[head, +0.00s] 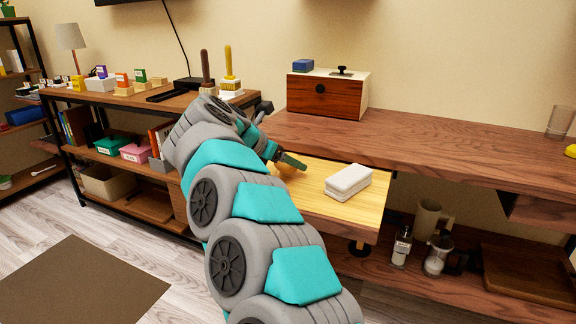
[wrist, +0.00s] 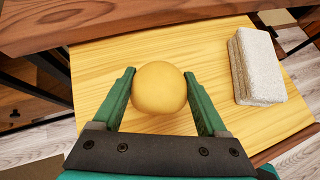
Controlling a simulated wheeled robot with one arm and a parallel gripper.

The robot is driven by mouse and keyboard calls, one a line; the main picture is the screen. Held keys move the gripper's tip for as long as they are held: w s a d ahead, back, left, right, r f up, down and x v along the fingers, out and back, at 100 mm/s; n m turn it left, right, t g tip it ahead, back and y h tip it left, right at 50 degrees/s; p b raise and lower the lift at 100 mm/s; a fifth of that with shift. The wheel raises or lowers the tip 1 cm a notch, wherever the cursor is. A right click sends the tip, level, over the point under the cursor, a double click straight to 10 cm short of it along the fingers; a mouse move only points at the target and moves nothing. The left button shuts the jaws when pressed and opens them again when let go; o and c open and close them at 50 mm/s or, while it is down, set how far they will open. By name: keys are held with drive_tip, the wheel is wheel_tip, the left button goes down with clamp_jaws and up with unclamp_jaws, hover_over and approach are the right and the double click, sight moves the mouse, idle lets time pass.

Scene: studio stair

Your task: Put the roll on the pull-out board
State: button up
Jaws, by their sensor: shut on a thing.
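The roll (wrist: 159,88) is a round, tan-yellow ball in the wrist view. My gripper (wrist: 160,92) is shut on it, with one green finger on each side. The pull-out board (wrist: 105,62) is pale yellow wood and lies beneath the roll. In the head view the pull-out board (head: 318,205) juts out below the dark wooden desk top. My gripper (head: 288,164) is over its left part there, and the roll is mostly hidden by the gripper. I cannot tell whether the roll touches the board.
A white block (head: 348,182) lies on the board's right part, also in the wrist view (wrist: 257,66). The dark desk top (head: 430,140) overhangs behind the board. A wooden box (head: 328,95) stands on it. A mug (head: 428,220) and jars are on the shelf below.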

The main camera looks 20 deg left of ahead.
drive_tip(key=shift+f, duration=0.65)
drive_tip(key=shift+f, duration=0.15)
drive_tip(key=o, duration=1.3)
drive_tip(key=b+v, duration=0.1)
drive_tip(key=v, duration=1.1)
drive_tip(key=shift+r, duration=0.2)
